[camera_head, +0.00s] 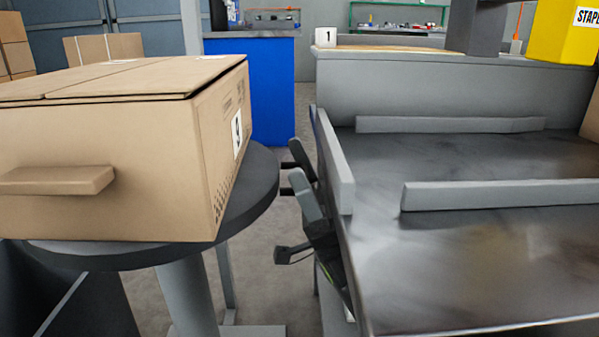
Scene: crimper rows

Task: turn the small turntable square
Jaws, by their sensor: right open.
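The small turntable (262,190) is a dark round disc on a grey column, at the left. A closed cardboard box (110,150) sits on it and hides most of its top. The box has a protruding cardboard handle (58,180) on its near face and a white number label (237,135) on its right face. The box's right side slants away from me. My right gripper (297,174) is open and empty in the gap just right of the turntable, apart from the disc and box. My left gripper is not in view.
A metal bench (470,265) with raised grey rails (500,193) fills the right, close beside my right gripper. A yellow stapler-labelled box (562,32) stands at the upper right. A blue cabinet (268,85) stands behind. The gap between turntable and bench is narrow.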

